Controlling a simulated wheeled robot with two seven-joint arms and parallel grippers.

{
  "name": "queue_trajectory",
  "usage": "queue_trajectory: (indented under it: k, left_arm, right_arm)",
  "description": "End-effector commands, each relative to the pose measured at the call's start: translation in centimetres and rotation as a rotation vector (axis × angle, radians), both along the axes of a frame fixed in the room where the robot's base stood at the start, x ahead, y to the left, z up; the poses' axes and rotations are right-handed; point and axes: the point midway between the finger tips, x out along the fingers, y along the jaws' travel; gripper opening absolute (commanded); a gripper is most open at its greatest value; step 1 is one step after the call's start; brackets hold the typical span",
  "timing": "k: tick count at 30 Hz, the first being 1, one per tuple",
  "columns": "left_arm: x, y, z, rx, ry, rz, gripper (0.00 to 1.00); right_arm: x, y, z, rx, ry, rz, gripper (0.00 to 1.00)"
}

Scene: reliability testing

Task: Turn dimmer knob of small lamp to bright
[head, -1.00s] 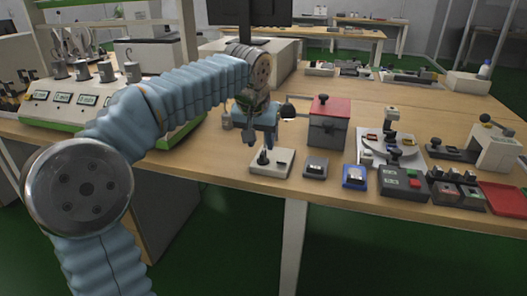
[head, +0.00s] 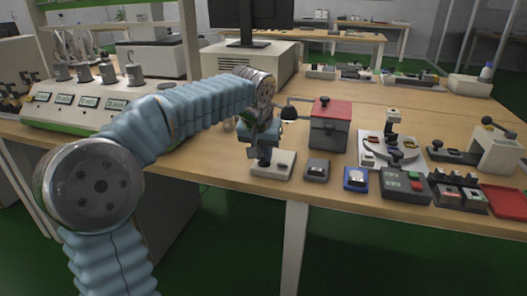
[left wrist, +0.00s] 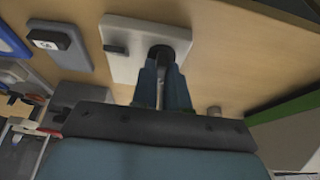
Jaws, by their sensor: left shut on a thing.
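The white base plate (head: 283,166) with a black knob stands near the table's front edge. In the left wrist view the plate (left wrist: 122,35) also carries a small black block, and the dark knob (left wrist: 162,52) is at my fingertips. My left gripper (head: 264,157) points down over the plate and is shut on the knob, hiding most of it. The two fingers (left wrist: 167,68) show close together at the knob. A small dark lamp-like head (head: 289,113) with a pale underside is just behind and right of the gripper. My right gripper is in neither view.
A grey box with a red lid (head: 328,125) stands right of the gripper. A small grey switch unit (head: 316,170) and a blue one (head: 355,179) sit right of the plate. A green-edged console (head: 75,112) is at the left.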

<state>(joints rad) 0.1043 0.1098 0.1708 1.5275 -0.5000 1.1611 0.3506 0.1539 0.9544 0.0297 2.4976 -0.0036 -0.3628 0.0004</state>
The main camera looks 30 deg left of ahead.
Motion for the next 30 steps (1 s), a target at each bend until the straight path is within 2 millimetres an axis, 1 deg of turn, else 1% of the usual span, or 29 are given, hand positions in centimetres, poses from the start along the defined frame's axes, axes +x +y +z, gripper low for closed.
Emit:
queue_trajectory:
  k: [5,10,24,30]
  left_arm:
    - [0.0,-0.03,0.04,0.0,0.0,0.012,0.0]
    - [0.01,-0.14,0.08,0.001,0.0,0.068,0.0]
    - [0.12,-0.29,0.09,0.0,0.0,0.383,0.0]
    - [0.15,-0.31,0.07,0.0,0.0,0.483,0.0]
  right_arm:
    - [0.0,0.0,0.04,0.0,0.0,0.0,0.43]
    - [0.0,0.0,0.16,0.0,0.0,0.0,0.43]
    - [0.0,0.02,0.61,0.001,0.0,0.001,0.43]
    - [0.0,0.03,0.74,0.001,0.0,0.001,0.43]
